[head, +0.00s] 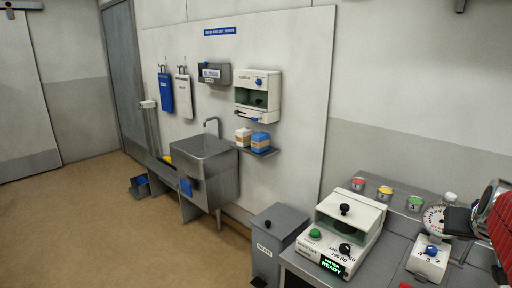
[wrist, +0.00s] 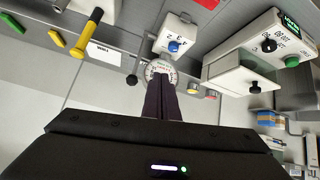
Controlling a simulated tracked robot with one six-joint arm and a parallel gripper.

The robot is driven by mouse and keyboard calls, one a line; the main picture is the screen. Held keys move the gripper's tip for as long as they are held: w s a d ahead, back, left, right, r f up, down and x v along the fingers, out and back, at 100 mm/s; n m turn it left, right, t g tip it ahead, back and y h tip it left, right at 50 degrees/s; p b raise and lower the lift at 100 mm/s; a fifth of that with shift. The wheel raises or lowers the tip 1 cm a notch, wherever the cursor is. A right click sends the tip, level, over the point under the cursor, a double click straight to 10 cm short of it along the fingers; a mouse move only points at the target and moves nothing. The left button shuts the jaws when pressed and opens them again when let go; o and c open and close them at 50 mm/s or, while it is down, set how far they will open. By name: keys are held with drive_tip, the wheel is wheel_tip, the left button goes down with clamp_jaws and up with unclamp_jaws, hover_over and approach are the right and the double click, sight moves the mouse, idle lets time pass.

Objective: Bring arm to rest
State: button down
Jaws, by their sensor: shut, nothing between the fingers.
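My gripper (wrist: 160,98) shows in the wrist view as two dark fingers lying together, shut and empty. Its tips lie in front of a round white dial (wrist: 158,72), but I cannot tell whether they touch it. In the head view, part of my arm (head: 491,208) reaches in from the right edge, above the bench, beside the same dial (head: 435,218). The arm is cut off by the frame edge there.
A white box with a blue knob (head: 431,254) stands close to the dial. A white machine with a lit green display (head: 332,265) stands on the grey bench left of it. Red, yellow and green buttons (head: 385,193) line the back. Open floor (head: 90,230) lies left.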

drive_tip(key=a+f+n+y, duration=0.2)
drive_tip(key=a, duration=0.8)
drive_tip(key=a+f+n+y, duration=0.1)
drive_tip(key=a+f, duration=0.1)
drive_tip(key=a, duration=0.7)
drive_tip(key=s+a+f+n+y, duration=0.1)
drive_tip(key=s+a, duration=0.3)
drive_tip(key=a, duration=0.4)
drive_tip(key=s+a+f+n+g+y, duration=0.1)
drive_tip(key=s+a+f+n+y, duration=0.1)
drive_tip(key=s+a+f, duration=0.2)
drive_tip(key=s+a, duration=0.1)
drive_tip(key=a, duration=0.2)
drive_tip(key=shift+a+f, duration=0.15)
drive_tip(key=shift+a, duration=0.25)
drive_tip(key=shift+s, duration=0.1)
drive_tip(key=shift+d, duration=0.1)
